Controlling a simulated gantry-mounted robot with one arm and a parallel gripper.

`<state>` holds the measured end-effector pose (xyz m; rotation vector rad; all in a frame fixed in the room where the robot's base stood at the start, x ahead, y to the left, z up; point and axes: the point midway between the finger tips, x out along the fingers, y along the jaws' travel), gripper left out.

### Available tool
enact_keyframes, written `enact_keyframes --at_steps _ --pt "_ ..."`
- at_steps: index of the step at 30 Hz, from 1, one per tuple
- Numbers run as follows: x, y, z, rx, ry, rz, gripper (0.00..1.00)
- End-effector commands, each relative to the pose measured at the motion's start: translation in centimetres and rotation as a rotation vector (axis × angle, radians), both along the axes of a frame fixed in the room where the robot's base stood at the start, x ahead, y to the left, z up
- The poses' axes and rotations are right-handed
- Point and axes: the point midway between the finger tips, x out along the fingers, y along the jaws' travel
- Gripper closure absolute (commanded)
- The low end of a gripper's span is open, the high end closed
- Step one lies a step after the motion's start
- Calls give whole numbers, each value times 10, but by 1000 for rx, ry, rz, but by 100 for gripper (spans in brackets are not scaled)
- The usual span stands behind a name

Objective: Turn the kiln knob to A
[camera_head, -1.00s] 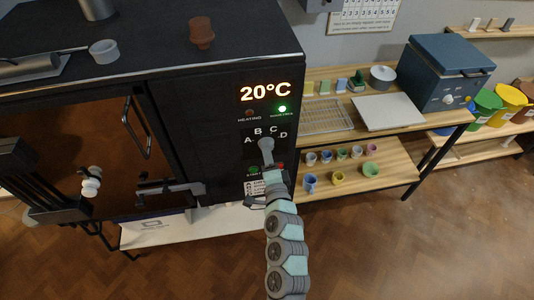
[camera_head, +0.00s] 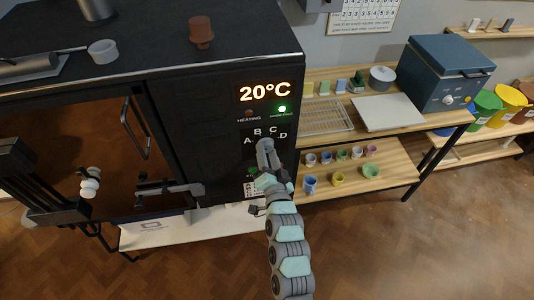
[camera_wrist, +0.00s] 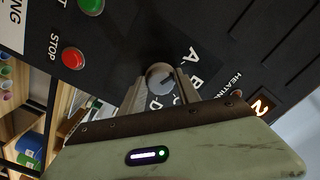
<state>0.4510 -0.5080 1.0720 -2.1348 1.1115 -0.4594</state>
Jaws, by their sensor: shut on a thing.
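The kiln (camera_head: 220,140) has a dark control panel with letters A, B, C and D in an arc. Below the letters, my gripper (camera_head: 266,143) reaches up to the panel and mostly hides the knob in the head view. In the wrist view, the round grey knob (camera_wrist: 160,79) sits between the two fingers of my gripper (camera_wrist: 161,86), which are shut on it. A dark mark shows on its face. I cannot tell surely which letter the mark points at. The letters A and B (camera_wrist: 197,83) show right of the knob; C and D are partly behind the fingers.
The red STOP button (camera_wrist: 73,57) and a green button (camera_wrist: 91,5) are close to the knob. The kiln display (camera_head: 265,93) reads 20°C, with a green light (camera_head: 282,109) below. A wooden shelf (camera_head: 390,185) with small cups stands to the right.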

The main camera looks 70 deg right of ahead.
Motion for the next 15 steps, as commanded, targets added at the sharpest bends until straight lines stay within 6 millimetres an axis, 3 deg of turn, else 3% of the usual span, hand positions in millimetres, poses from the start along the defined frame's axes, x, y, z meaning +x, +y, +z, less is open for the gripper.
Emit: enact_keyframes --at_steps 14,15 --pt "0 0 0 -8 14 0 100" --pt "0 0 0 -8 14 0 58"
